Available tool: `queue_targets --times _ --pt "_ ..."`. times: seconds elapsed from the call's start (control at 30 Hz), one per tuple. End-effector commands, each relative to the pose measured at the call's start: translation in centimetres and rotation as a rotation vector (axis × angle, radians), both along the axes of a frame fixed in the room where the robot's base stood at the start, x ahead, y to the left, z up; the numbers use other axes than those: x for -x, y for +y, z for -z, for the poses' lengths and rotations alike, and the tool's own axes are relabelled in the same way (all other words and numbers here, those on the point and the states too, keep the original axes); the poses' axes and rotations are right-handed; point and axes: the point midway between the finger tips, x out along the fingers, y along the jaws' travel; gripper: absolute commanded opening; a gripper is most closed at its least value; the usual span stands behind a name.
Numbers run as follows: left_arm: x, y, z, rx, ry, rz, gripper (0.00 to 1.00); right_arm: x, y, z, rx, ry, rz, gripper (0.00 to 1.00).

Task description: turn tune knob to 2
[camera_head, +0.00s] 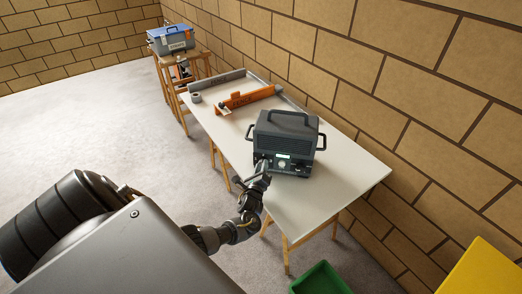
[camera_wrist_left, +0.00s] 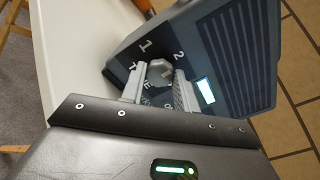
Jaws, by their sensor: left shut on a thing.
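A dark grey radio (camera_head: 290,138) with a top handle and side handles stands on the white table. Its front has a lit green display, which also shows in the left wrist view (camera_wrist_left: 205,90). My left gripper (camera_head: 260,171) is at the radio's front, left of the display. In the left wrist view my left gripper (camera_wrist_left: 160,86) has its fingers on both sides of the grey tune knob (camera_wrist_left: 160,70) and is shut on it. The marks 1 and 2 are on the panel beyond the knob. Which mark the knob points to I cannot tell. My right gripper is not in view.
The white table (camera_head: 340,180) also bears an orange fence piece (camera_head: 250,97) and a grey tape roll (camera_head: 196,98) farther back. A blue-lidded toolbox (camera_head: 171,40) stands on a stand beyond. A green bin (camera_head: 320,280) and a yellow thing (camera_head: 485,272) are at lower right.

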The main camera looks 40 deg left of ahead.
Motion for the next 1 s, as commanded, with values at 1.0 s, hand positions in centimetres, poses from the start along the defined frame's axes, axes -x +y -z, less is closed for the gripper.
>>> queue_targets --times 1.0 --pt "7.6 -4.1 0.2 0.003 0.002 0.002 0.52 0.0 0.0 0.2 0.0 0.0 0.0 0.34"
